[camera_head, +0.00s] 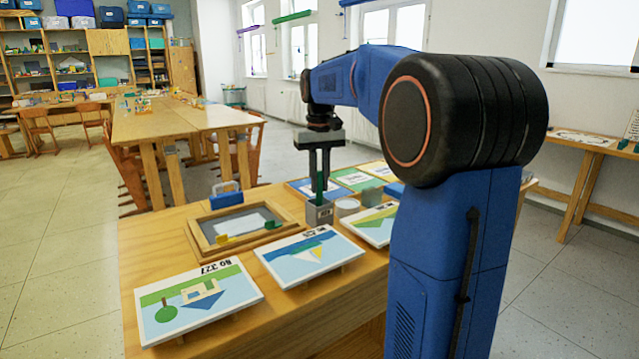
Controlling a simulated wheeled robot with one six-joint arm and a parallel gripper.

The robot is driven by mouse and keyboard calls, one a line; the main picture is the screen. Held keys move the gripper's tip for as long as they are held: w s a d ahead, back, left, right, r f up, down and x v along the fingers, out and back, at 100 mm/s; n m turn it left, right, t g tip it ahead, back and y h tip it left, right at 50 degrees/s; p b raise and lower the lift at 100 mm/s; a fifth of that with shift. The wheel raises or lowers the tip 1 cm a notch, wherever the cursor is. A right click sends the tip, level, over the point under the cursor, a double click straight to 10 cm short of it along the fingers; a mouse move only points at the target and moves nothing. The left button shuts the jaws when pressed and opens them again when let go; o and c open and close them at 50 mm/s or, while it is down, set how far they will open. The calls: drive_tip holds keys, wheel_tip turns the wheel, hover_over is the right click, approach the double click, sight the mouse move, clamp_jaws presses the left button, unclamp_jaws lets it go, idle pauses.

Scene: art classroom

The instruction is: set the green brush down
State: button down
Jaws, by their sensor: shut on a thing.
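My gripper (320,172) points down over the near wooden table (150,236), toward its back right part. It is shut on the green brush (319,186), which hangs upright between the fingers. Directly below is a small grey box-shaped holder (320,214). The brush's lower end is at or just inside the top of this holder; I cannot tell whether it touches the bottom. A white round pot (347,207) stands just right of the holder.
A wooden-framed tray (194,238) with a blue-handled item (226,194) behind it lies left of the holder. Painted boards (199,299) and (308,255) line the front. Flat sheets (357,180) lie behind. Bare wood shows at the table's left edge.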

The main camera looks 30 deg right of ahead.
drive_tip(key=shift+f, duration=0.25)
drive_tip(key=c, duration=1.7)
unclamp_jaws()
wheel_tip(320, 180, up, 12)
drive_tip(key=shift+r, duration=0.1)
